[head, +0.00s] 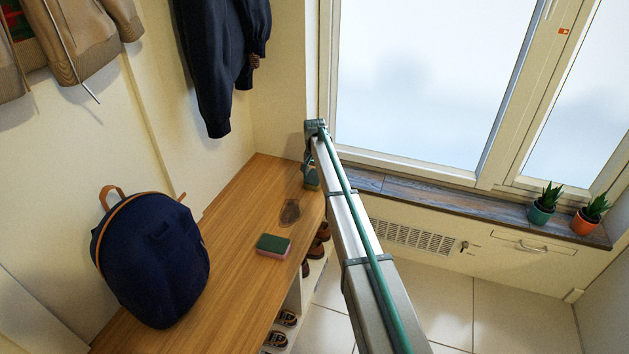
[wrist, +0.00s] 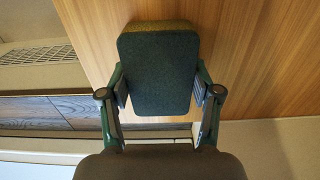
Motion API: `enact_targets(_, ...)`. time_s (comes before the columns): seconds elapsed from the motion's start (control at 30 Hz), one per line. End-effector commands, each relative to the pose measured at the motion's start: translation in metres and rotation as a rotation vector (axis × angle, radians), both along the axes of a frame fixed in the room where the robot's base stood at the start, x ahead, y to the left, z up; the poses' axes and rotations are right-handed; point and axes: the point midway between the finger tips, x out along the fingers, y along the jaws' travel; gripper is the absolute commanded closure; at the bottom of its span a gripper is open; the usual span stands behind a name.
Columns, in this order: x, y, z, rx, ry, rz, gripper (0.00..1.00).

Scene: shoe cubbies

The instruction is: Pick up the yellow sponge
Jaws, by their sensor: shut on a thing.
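The yellow sponge has a dark green scouring face, which fills the middle of the wrist view (wrist: 158,75), with a yellow edge along its top. It also shows small in the head view (head: 312,184), at the far right end of the wooden bench (head: 215,240). My gripper (wrist: 160,92) is shut on its two sides, one finger on each. In the head view my gripper (head: 311,166) is small and partly hidden by my arm. I cannot tell whether the sponge touches the bench or is just above it.
A second sponge, pink with a green top (head: 273,246), lies on the bench. A dark blue backpack (head: 152,258) stands at the left. Shoes (head: 281,328) sit in cubbies below. A dark jacket (head: 217,60) hangs above. Two potted plants (head: 545,203) stand on the window sill.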

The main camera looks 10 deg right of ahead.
Motion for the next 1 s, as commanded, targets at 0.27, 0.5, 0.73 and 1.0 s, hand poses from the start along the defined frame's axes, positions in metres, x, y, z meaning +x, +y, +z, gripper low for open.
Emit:
enact_targets(0.27,0.000,0.000,0.004,0.000,0.000,0.000,0.52)
enact_targets(0.5,0.000,0.000,0.028,0.000,-0.001,0.000,0.52)
enact_targets(0.73,-0.031,0.000,0.066,0.000,-0.002,0.000,0.52)
enact_targets(1.0,-0.088,0.000,0.107,0.000,0.000,0.000,0.52)
